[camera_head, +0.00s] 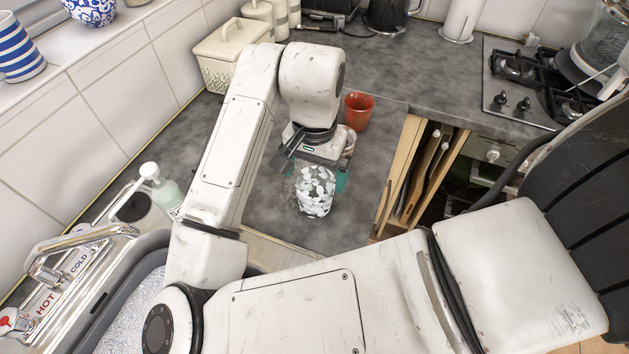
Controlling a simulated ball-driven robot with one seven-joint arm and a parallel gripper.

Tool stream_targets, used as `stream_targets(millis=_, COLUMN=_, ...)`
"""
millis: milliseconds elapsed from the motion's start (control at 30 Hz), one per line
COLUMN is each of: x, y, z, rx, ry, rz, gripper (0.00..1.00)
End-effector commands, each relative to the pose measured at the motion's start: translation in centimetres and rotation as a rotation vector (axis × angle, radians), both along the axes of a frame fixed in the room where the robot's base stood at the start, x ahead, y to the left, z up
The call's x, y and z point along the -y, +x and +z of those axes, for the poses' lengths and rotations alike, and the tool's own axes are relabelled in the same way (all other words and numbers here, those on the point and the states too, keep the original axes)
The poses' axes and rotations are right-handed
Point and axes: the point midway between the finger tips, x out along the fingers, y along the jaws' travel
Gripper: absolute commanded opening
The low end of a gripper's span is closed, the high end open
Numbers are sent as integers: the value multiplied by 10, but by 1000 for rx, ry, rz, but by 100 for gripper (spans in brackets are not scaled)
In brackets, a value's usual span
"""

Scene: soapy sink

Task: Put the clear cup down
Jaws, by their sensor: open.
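The clear cup (315,192), a see-through cup with white patches, is upright on or just over the grey worktop (275,215). I cannot tell from this view whether its base touches the surface. My gripper (314,172) is open, directly behind and above the cup. Its wrist hides the area behind the cup, and the fingertips are partly hidden, so any contact with the cup is unclear. A teal patch shows just right of the cup's rim.
A red cup (358,110) stands close behind my gripper to the right. A cream bin (230,55) stands at the back left. The sink with its tap (75,240) and a soap bottle (163,188) lie left. A slot of boards (425,170) opens at the right edge.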

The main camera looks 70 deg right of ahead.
Motion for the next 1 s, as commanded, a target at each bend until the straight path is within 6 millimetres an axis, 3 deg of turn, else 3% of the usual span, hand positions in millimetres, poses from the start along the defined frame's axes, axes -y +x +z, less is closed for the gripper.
stream_targets(millis=200, x=0, y=1, z=47, rx=5, ry=3, rz=-4, gripper=100)
stream_targets(millis=400, x=0, y=0, z=71, rx=2, ry=2, rz=-2, gripper=100)
stream_targets(millis=1000, x=0, y=0, z=77, rx=0, ry=0, rz=-1, gripper=100)
